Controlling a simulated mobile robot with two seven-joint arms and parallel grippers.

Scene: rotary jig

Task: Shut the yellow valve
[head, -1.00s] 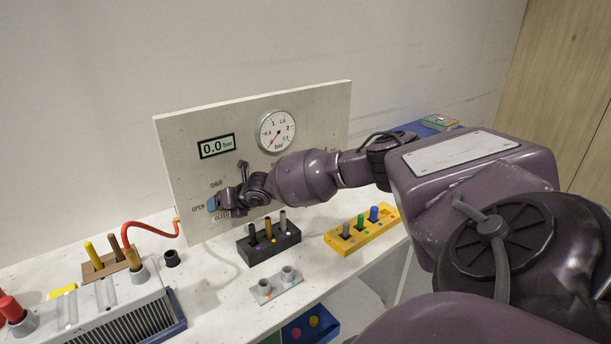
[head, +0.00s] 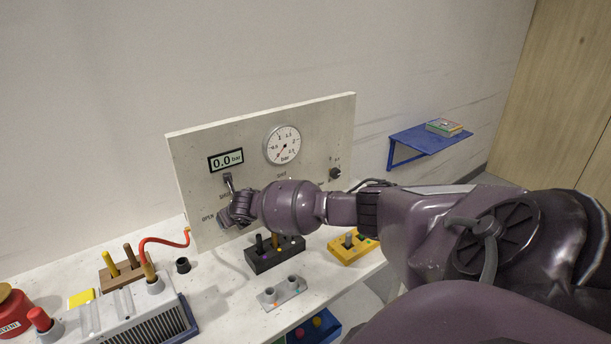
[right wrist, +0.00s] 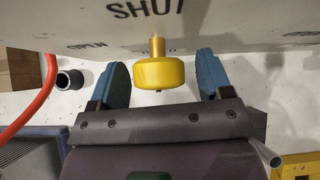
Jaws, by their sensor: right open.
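The yellow valve (right wrist: 158,73) shows in the right wrist view as a round yellow knob on a short stem at the pale panel (right wrist: 230,22). My right gripper (right wrist: 160,82) is open, with one blue finger on each side of the knob and a gap on both sides. The word SHUT is on the panel above the knob and OPEN is to the left. In the head view my right gripper (head: 226,217) is at the lower left of the panel (head: 205,155) and hides the valve. My left gripper is not in view.
The panel carries a dial gauge (head: 282,145), a display (head: 226,160) reading 0.0 bar and a dark knob (head: 335,173). Below stand a black block (head: 262,262), a yellow block (head: 345,256) and a grey two-socket plate (head: 282,294). A red hose (head: 165,241) is at the left.

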